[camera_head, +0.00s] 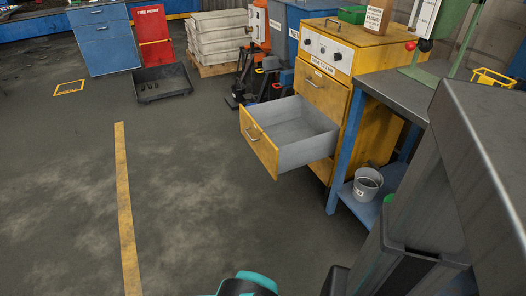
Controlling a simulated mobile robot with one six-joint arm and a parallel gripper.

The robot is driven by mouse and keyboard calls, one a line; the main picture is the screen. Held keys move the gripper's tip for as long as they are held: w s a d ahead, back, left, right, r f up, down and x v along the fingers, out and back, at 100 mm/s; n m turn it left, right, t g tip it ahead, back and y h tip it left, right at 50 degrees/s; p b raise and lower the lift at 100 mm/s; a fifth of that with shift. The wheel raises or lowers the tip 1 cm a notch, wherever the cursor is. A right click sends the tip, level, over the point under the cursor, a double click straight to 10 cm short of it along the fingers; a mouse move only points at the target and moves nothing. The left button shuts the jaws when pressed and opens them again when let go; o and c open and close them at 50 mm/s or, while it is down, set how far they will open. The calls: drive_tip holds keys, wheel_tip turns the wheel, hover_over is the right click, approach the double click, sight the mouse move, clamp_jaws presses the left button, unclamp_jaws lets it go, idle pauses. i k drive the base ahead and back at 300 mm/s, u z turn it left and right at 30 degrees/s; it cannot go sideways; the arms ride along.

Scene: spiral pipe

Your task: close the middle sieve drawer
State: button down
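A yellow cabinet (378,54) stands right of centre, with a control panel of dark knobs at its top front. One drawer (303,139) is pulled far out toward the left. It has grey inner walls, looks empty, and its yellow front (258,142) carries a metal handle (254,129). A shut drawer (321,88) with its own handle lies above it. The part of the cabinet below the open drawer is mostly hidden. Dark and teal parts of my arm show at the bottom edge. My gripper's fingers cannot be made out.
A blue-framed bench (338,150) with a grey bucket (367,184) on its lower shelf stands right of the drawer. An orange pallet jack (262,24) is behind. A black tray (161,83) lies farther back. The floor (190,190) left of the drawer is clear.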

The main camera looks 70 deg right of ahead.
sight(287, 134)
drive_tip(key=u, duration=0.35)
drive_tip(key=k, duration=1.1)
drive_tip(key=z, duration=0.65)
drive_tip(key=i, duration=1)
